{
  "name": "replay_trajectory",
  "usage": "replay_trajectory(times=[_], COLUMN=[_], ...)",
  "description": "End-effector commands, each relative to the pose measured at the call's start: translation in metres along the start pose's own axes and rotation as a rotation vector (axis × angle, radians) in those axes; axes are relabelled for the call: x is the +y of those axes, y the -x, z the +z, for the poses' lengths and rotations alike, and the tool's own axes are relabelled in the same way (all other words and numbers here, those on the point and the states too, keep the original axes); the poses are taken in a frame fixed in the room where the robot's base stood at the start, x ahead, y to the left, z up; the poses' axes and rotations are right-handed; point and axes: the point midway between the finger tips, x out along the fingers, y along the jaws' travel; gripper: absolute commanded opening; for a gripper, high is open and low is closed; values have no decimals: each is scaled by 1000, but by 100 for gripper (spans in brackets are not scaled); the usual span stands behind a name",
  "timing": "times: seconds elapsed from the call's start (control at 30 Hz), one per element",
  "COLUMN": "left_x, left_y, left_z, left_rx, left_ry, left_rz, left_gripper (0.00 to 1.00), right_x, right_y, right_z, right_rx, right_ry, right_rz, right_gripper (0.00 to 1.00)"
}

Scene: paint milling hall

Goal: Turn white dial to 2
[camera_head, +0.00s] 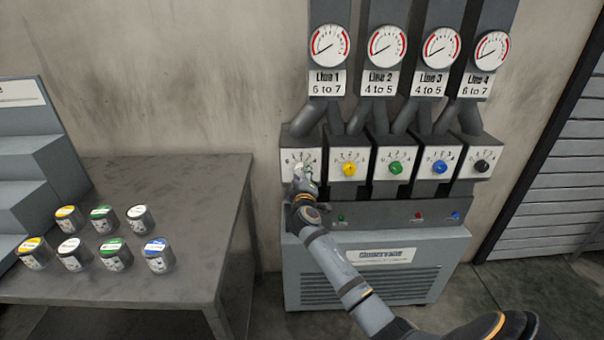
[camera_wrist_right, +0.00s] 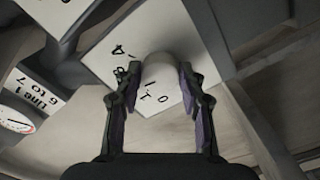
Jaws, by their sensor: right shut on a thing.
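The white dial (camera_wrist_right: 160,77) sits on a white numbered plate (camera_wrist_right: 128,50) in the right wrist view, between the fingers of my right gripper (camera_wrist_right: 158,85). My right gripper (camera_head: 303,180) is shut on it at the leftmost box (camera_head: 289,163) of the machine in the head view. My gripper hides most of the dial there. Digits such as 0, 1 and 4 show on the plate around the dial; I cannot tell which one the dial points to. My left gripper is not in view.
Yellow (camera_head: 349,169), green (camera_head: 395,168), blue (camera_head: 440,167) and black (camera_head: 482,166) dials sit in a row to the right. Gauges above carry Line labels. A dark table (camera_head: 190,205) with several paint cans stands at the left. Small buttons (camera_head: 418,216) sit on a ledge below.

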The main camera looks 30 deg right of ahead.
Motion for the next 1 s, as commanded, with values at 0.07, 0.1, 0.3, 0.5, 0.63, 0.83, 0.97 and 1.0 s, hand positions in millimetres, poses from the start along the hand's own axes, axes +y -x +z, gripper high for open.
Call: replay_trajectory(times=[0.07, 0.1, 0.3, 0.5, 0.63, 0.83, 0.97, 1.0], left_x=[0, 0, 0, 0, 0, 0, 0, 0], left_y=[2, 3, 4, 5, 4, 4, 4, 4], left_z=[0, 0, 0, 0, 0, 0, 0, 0], left_rx=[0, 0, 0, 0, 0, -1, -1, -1], left_ry=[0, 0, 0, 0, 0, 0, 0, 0], left_rz=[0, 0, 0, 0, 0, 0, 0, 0], left_gripper=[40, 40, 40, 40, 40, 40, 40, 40], right_x=[0, 0, 0, -1, -1, -1, 0, 0], right_y=[0, 0, 0, 0, 0, 0, 0, 0], right_z=[0, 0, 0, 0, 1, 1, 0, 0], right_rx=[-1, -1, -1, -1, -1, -1, -1, -1], right_ry=[34, 49, 98, 114, 114, 113, 113, 113], right_rz=[-1, -1, -1, -1, -1, -1, -1, -1], right_gripper=[8, 8, 8, 8, 8, 42, 60, 63])
